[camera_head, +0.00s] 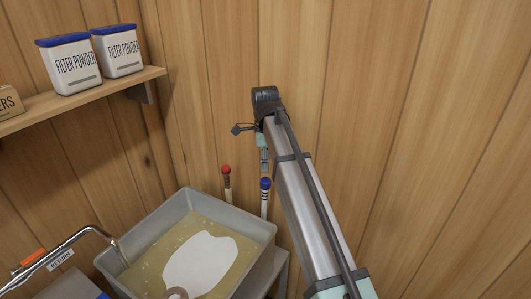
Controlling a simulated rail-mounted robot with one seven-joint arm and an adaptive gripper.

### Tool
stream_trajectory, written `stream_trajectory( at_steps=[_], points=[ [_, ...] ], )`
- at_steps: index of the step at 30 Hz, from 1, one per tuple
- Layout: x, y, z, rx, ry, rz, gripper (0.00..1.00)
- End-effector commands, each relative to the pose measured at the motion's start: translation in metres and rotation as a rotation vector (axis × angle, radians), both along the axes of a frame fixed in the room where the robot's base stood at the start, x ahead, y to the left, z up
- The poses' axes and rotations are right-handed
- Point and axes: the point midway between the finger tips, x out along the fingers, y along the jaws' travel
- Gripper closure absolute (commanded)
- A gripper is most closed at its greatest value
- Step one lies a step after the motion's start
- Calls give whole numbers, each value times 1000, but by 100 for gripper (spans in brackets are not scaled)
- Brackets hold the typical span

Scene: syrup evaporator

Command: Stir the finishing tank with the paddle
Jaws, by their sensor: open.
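The grey rectangular tank (262,232) stands at the lower middle and holds a yellowish liquid. A large white patch (200,262) shows in the liquid, and a tan ring-shaped piece (178,293) is cut off at the bottom edge. Two upright sticks stand at the tank's far right side, one with a red top (226,171) and one with a blue top (265,184). I cannot tell which of these is the paddle. My gripper (264,166) is open, small in view and partly hidden by my arm. It appears just above the blue top; contact cannot be judged.
A wooden shelf (105,93) at the upper left carries two filter powder tubs (68,66) (119,51) and a partly seen box (8,102). A metal pipe labelled RETURN (78,238) reaches over the tank's left rim. Plank walls close the corner behind.

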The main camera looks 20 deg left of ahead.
Motion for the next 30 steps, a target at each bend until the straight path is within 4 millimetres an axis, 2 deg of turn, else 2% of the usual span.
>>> stream_trajectory(
  at_steps=[18,24,30],
  points=[
    [3,0,-109,-2,3,1,47],
    [5,1,-132,0,1,1,47],
    [5,1,-142,0,1,1,47]
  ],
)
